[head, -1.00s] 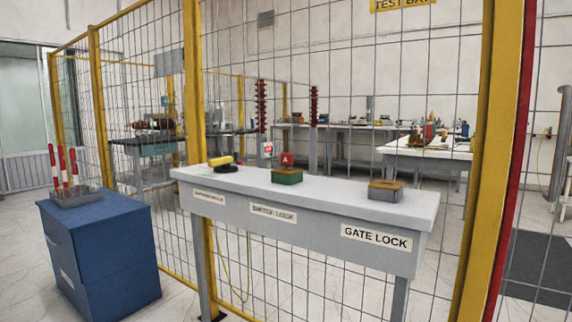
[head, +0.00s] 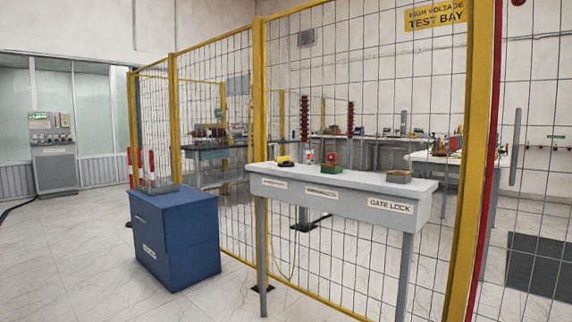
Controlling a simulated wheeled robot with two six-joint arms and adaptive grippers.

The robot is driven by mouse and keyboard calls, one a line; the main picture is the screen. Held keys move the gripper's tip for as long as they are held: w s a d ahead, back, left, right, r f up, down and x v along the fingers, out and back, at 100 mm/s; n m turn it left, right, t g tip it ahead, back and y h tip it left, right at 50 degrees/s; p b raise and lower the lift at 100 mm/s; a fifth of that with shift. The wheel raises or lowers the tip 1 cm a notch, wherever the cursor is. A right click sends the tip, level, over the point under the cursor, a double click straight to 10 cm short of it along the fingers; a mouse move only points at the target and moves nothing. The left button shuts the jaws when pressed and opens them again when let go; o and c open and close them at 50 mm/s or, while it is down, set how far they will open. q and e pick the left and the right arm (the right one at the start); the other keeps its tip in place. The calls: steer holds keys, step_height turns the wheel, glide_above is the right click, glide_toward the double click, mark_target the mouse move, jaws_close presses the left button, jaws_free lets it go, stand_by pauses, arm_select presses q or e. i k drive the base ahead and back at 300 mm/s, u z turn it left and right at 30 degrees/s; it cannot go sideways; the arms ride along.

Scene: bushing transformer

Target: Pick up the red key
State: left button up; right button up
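A small red key-like piece (head: 331,157) stands upright on a green block (head: 330,169) in the middle of the narrow grey shelf table (head: 345,180). It is small in the head view, and its label is not readable now. A brown-topped grey block (head: 398,177) sits at the shelf's right end, above the "GATE LOCK" label (head: 390,206). A yellow and black item (head: 285,162) lies at the left end, with a small red and white piece (head: 310,156) beside the green block. Neither of my grippers shows.
A blue cabinet (head: 175,238) with a grey tray and red and white rods stands left of the shelf. A yellow-framed mesh fence (head: 259,120) runs behind the shelf. A grey control console (head: 53,155) stands far left. Tiled floor (head: 90,270) is open in front.

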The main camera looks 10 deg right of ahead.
mark_target(331, 156)
steer(key=z, duration=0.65)
steer(key=i, duration=0.5)
steer(key=z, duration=1.05)
steer(key=i, duration=1)
steer(key=u, duration=0.55)
steer(key=i, duration=0.75)
steer(key=u, duration=0.75)
